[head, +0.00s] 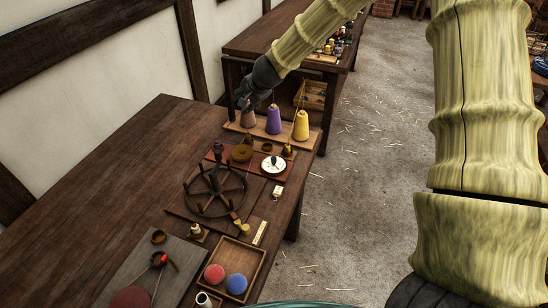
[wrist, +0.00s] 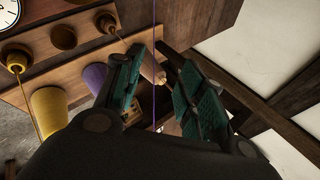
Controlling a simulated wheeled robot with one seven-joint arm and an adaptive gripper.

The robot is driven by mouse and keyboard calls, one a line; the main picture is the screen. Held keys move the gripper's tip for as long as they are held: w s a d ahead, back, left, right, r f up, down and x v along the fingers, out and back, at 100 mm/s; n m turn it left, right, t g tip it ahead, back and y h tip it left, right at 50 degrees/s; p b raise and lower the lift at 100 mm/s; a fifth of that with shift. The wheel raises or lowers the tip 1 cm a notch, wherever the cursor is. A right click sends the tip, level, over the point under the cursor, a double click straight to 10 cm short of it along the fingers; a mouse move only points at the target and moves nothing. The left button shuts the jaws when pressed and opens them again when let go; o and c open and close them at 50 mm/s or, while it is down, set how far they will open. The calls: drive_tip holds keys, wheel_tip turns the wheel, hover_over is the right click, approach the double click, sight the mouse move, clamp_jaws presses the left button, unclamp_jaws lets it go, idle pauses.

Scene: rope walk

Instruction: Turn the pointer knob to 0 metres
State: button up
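A round white dial (head: 273,165) with a small dark pointer at its middle lies on a reddish board on the workbench. Its marks and the pointer's exact reading are too small to tell. Part of a white dial face (wrist: 6,14) also shows at the top left corner of the wrist view. My gripper (head: 244,103) is beyond the dial, by the pinkish cone (head: 249,119) at the row's left end. In the wrist view its teal-padded fingers (wrist: 158,85) stand apart. A pale cone (wrist: 153,68) shows between them; I cannot tell if they touch it.
A purple cone (head: 273,120) and a yellow cone (head: 301,126) stand on the same wooden strip. A dark spoked wheel (head: 215,190) is left of the dial. A tray with red and blue balls (head: 238,260) is at the front. A wall is at the left.

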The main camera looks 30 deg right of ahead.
drive_tip(key=d+m+h, duration=0.1)
drive_tip(key=d+m, duration=0.2)
drive_tip(key=m, duration=0.2)
drive_tip(key=m+g+b, duration=0.2)
drive_tip(key=m+g, duration=0.6)
drive_tip(key=m, duration=0.5)
approach(274, 158)
wheel_tip(274, 158, down, 9)
drive_tip(key=shift+a+r+p, duration=0.1)
drive_tip(key=shift+p, duration=0.85)
drive_tip(key=shift+c, duration=0.4)
drive_tip(key=shift+n, duration=0.3)
clamp_jaws()
